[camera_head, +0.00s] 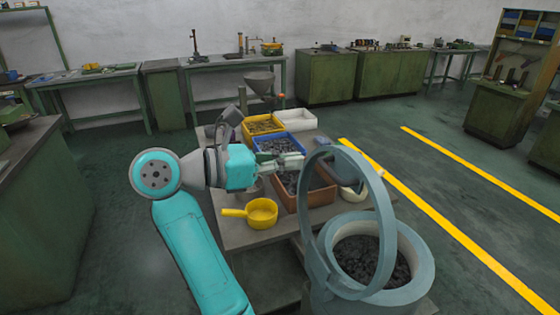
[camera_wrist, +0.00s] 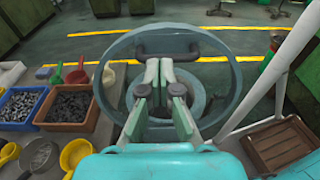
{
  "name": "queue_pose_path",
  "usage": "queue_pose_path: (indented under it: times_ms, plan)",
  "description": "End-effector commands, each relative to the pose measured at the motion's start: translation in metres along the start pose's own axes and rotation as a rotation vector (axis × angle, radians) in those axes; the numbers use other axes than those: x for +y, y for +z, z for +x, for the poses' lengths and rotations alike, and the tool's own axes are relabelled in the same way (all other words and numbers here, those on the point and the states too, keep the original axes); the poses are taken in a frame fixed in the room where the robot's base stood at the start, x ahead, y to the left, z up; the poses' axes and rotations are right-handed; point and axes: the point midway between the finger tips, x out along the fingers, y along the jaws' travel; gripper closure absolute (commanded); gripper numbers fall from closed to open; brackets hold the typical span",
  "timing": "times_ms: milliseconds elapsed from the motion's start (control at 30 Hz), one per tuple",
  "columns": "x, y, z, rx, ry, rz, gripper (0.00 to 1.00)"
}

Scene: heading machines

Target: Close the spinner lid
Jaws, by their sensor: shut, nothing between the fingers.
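The spinner (camera_head: 422,272) is a round grey-blue drum at the lower right of the head view, with dark small parts in its bowl. Its lid (camera_head: 308,215) is a large round frame with a see-through middle, standing steeply raised at the drum's near left side. My gripper (camera_head: 292,161) is shut and empty, at the lid's upper left in the head view. In the wrist view, the gripper fingers (camera_wrist: 159,68) point at the lid (camera_wrist: 236,82), in front of its middle and just below a dark handle (camera_wrist: 168,44). I cannot tell whether they touch.
A low table left of the spinner holds a yellow scoop (camera_head: 263,213), a brown bin (camera_head: 310,197), a blue bin (camera_head: 277,145) and a yellow bin (camera_head: 264,125). A wooden crate (camera_wrist: 286,146) shows at the right in the wrist view. Open floor with yellow lines lies right of the spinner.

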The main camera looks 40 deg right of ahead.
Motion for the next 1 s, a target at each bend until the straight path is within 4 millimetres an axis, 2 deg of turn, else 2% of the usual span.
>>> queue_pose_path:
  times_ms: [33, 300, 500, 700, 1000]
  plan:
    - [-0.001, 0.000, 0.011, 0.001, -0.003, 0.001, 1.00]
    - [-0.001, 0.000, 0.060, 0.000, -0.003, 0.001, 1.00]
    - [-0.001, 0.000, 0.085, 0.000, -0.002, 0.000, 1.00]
    - [-0.001, 0.000, 0.095, -0.001, -0.001, 0.000, 1.00]
    - [0.000, 0.000, 0.096, -0.001, 0.000, 0.000, 1.00]
